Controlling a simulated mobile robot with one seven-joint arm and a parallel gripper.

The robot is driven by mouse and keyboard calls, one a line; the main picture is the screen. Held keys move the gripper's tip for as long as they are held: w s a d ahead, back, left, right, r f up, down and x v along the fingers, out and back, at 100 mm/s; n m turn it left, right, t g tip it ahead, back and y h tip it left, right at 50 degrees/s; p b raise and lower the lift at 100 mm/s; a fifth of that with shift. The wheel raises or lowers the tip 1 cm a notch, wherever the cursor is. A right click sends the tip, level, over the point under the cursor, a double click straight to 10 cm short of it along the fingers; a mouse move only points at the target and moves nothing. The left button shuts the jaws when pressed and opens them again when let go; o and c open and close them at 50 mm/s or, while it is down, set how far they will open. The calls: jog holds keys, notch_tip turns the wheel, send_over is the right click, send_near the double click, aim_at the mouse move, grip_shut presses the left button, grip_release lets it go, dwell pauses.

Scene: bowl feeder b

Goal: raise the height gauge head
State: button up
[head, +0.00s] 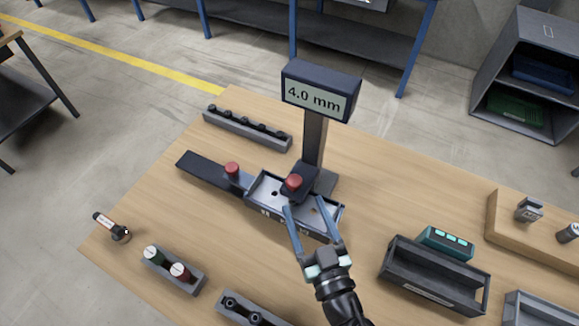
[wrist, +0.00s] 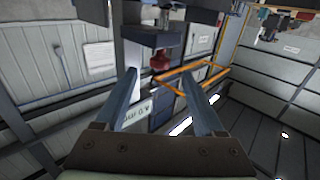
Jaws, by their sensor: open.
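The height gauge stands mid-table: a grey column (head: 315,140) carries a dark display (head: 318,92) reading 4.0 mm. Its dark head (head: 302,172) with a red knob (head: 293,182) sits low over a grey tray. The knob also shows in the wrist view (wrist: 160,60), ahead of and between my fingertips. My gripper (head: 302,202) is open and empty, its fingers apart just in front of the head. I see no contact with the knob. The head's underside is hidden in the head view.
The grey tray (head: 262,190) lies under the head, with a dark slide and a second red knob (head: 232,168) at its left. A black bin (head: 432,275) stands right of my arm. Bare table lies right of the column.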

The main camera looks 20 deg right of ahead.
aim_at(300, 182)
jog(key=w, duration=0.3)
jog(key=w+d, duration=0.1)
jog(key=w, duration=0.6)
jog(key=shift+w+d, duration=0.15)
jog(key=shift+w, duration=0.15)
grip_shut()
dwell(1.0)
